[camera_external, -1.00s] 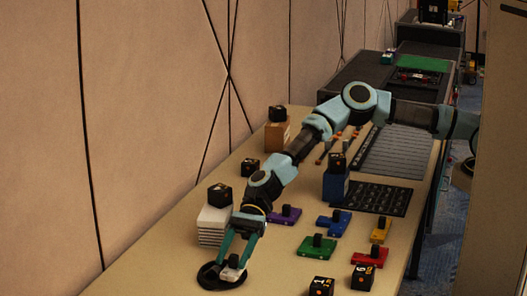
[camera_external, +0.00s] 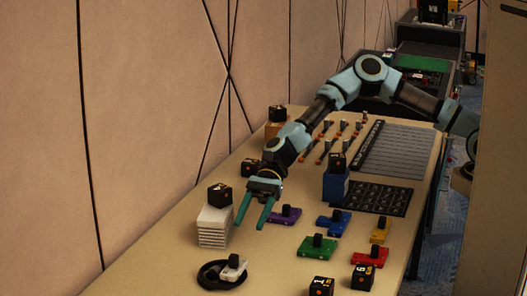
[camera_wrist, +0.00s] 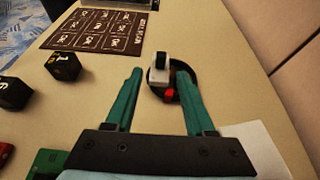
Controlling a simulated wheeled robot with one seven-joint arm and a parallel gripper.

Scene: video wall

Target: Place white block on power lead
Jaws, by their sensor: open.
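The white block (camera_external: 233,268) with a dark knob rests on the right part of the black coiled power lead (camera_external: 208,281) at the near end of the table. In the wrist view the white block (camera_wrist: 159,78) lies over the left side of the dark coil (camera_wrist: 184,82), with a small red part beside it. My gripper (camera_external: 254,224) is open and empty, with its fingers spread. It hangs above the table, beyond the block and apart from it. The wrist view shows my gripper (camera_wrist: 159,88) with the block ahead, between the fingertips.
A white stack (camera_external: 213,232) with a black cube (camera_external: 219,194) on top stands left of my gripper. Purple (camera_external: 285,216), blue (camera_external: 333,223), green (camera_external: 317,247), yellow (camera_external: 381,230) and red (camera_external: 370,257) blocks lie to the right. The wall borders the left side.

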